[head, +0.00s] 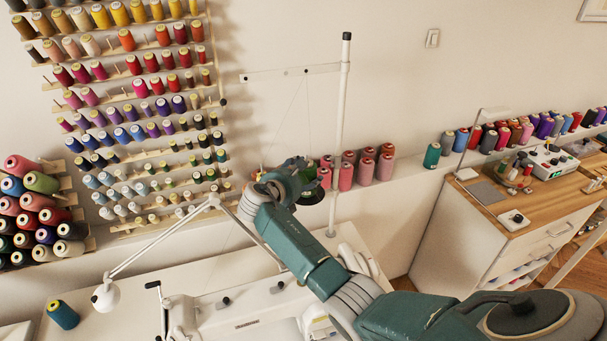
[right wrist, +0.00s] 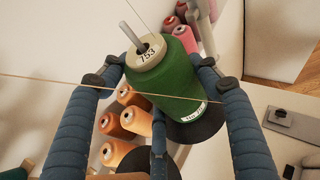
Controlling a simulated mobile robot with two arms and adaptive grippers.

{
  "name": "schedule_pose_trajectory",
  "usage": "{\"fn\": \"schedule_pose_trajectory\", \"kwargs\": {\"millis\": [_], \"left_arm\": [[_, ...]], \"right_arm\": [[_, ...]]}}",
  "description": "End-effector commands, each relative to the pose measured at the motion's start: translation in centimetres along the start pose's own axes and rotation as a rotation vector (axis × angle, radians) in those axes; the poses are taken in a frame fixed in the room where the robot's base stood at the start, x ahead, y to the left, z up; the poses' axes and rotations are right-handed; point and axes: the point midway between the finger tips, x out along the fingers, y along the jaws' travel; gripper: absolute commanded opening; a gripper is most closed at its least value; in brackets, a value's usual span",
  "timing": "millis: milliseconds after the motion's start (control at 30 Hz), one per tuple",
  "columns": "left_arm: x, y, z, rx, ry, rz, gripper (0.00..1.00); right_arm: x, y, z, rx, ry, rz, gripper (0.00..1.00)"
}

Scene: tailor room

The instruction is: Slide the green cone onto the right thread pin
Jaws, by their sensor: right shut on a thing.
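The green cone (right wrist: 168,82), with a pale top marked 753, sits between the blue fingers of my right gripper (right wrist: 160,88) in the right wrist view. The gripper is shut on it. A thin grey pin (right wrist: 131,35) sticks up out of the cone's top hole. A black disc (right wrist: 205,126) shows just below the cone; whether the cone touches it is hidden. In the head view my right gripper (head: 300,175) is at the thread stand (head: 340,120), beside a black disc (head: 312,197), and mostly hides the cone. My left gripper is not in view.
Pink and red cones (head: 366,172) stand on the ledge right behind the stand. A thread (right wrist: 60,80) crosses the wrist view in front of the cone. A sewing machine (head: 240,310) and white lamp (head: 107,293) are below; a spool rack (head: 140,110) hangs at left.

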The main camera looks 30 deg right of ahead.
Motion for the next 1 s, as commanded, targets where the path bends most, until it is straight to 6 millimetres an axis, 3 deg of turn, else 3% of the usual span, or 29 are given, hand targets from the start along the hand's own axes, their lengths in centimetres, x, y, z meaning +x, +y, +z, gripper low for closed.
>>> {"fn": "schedule_pose_trajectory", "kwargs": {"millis": [33, 67, 167, 533, 1000], "left_arm": [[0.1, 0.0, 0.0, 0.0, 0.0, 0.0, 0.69], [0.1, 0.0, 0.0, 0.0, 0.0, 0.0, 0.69], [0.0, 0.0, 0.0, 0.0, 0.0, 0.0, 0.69], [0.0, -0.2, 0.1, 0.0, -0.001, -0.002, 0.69], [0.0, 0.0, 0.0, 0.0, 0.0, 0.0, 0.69]], "right_arm": [[0.1, 0.0, -0.1, 0.0, -0.002, 0.0, 0.31], [0.1, 0.0, 0.0, 0.0, -0.002, 0.0, 0.63], [0.0, 0.0, 0.0, 0.0, -0.002, 0.001, 0.83], [-0.4, 0.1, -0.1, 0.0, 0.0, 0.002, 0.84], [-7.0, 0.1, -0.1, 0.0, 0.0, 0.002, 0.84]]}}
